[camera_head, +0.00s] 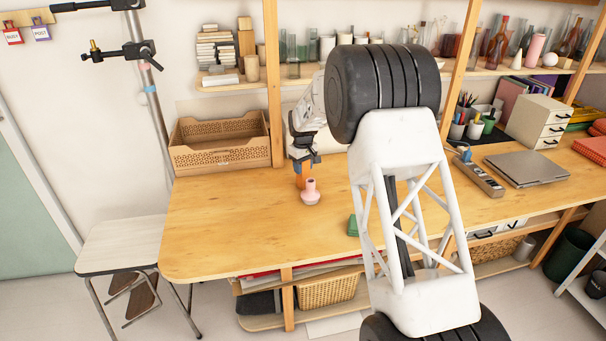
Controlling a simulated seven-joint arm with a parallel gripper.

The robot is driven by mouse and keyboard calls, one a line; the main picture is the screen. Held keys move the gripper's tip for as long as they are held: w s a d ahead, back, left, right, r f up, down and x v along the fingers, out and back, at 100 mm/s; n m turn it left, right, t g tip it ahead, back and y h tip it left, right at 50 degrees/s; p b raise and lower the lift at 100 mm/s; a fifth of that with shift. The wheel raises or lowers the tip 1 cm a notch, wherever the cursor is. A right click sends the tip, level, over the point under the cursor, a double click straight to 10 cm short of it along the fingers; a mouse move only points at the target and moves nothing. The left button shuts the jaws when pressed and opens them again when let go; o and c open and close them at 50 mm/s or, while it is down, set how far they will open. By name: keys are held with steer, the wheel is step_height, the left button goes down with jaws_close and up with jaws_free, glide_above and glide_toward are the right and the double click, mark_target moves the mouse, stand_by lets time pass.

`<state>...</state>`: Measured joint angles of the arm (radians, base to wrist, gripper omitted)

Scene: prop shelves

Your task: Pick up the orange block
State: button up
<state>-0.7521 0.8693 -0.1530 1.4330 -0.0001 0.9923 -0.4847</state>
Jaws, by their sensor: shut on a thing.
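The orange block (303,181) is upright at the middle back of the wooden table, just under my gripper (303,164). My gripper points down from above and is shut on the block's upper part. The fingers cover the top of the block. A small pink vase (310,192) stands right beside the block, in front of it and slightly right. Whether the block's base touches the table is too small to tell.
A tan perforated crate (220,146) sits at the table's back left. A green block (352,225) is partly hidden behind my arm. A closed laptop (527,168) and a remote-like device (480,178) lie to the right. The table's left front is clear.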

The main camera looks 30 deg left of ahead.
steer(key=shift+c, duration=0.4)
steer(key=shift+r, duration=0.1)
steer(key=shift+r, duration=4.95)
step_height(320, 180, down, 8)
steer(key=shift+m, duration=0.3)
steer(key=shift+f+m, duration=0.4)
steer(key=shift+m, duration=0.75)
steer(key=shift+f+m, duration=0.35)
steer(key=shift+m, duration=0.8)
steer(key=shift+f, duration=0.25)
